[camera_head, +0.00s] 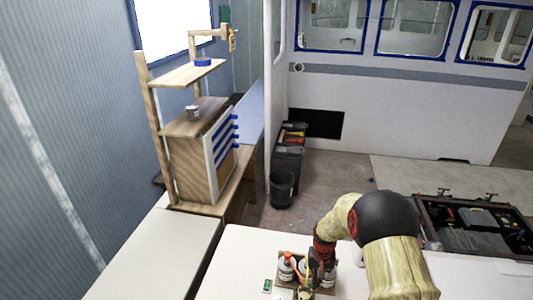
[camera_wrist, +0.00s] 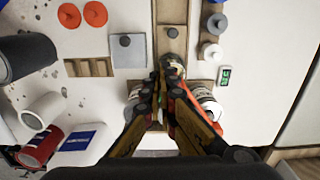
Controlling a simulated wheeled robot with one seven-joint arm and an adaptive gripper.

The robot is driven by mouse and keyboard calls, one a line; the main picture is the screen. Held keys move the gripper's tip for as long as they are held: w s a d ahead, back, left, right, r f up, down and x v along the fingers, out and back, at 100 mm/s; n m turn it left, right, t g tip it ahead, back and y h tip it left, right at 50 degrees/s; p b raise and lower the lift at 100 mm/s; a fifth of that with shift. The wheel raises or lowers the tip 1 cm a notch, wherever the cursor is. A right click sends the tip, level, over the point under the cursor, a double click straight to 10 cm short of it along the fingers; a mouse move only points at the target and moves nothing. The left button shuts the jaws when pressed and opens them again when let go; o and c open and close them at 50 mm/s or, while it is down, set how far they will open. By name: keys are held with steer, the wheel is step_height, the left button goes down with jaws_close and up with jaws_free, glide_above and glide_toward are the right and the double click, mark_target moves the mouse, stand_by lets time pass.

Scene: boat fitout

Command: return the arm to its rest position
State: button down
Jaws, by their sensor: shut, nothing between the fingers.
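My arm reaches down from the right in the head view, its wrist bent over a white worktop (camera_head: 240,262). My gripper (camera_wrist: 167,82) is shut and empty, its two dark fingers meeting in the middle of the wrist view. In the head view the gripper (camera_head: 318,268) is partly hidden by my arm, beside white cans (camera_head: 286,271) on a small wooden board. In the wrist view one can (camera_wrist: 206,104) shows to the right of the fingers and another (camera_wrist: 134,98) to the left. An orange-red thing lies partly behind the right finger. The fingertips' height above the board is unclear.
A green-screened device (camera_wrist: 224,76), a grey square plate (camera_wrist: 128,50) and orange discs (camera_wrist: 69,15) lie around the gripper. A red can (camera_wrist: 41,147) is at lower left. A wooden shelf (camera_head: 195,150) stands left; an open toolbox (camera_head: 475,226) lies right.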

steer(key=s+r+t+b, duration=0.2)
steer(key=s+r+b, duration=0.4)
steer(key=s, duration=0.3)
steer(key=s+r+n+t+b, duration=0.1)
steer(key=s+r+t+b, duration=0.1)
steer(key=s+r+b, duration=0.5)
steer(key=s+r+n+t+b, duration=0.1)
steer(key=s+r+b, duration=0.5)
steer(key=s, duration=0.7)
steer(key=shift+r+t+b, duration=0.3)
steer(key=shift+t+b, duration=0.1)
steer(key=shift+b, duration=0.4)
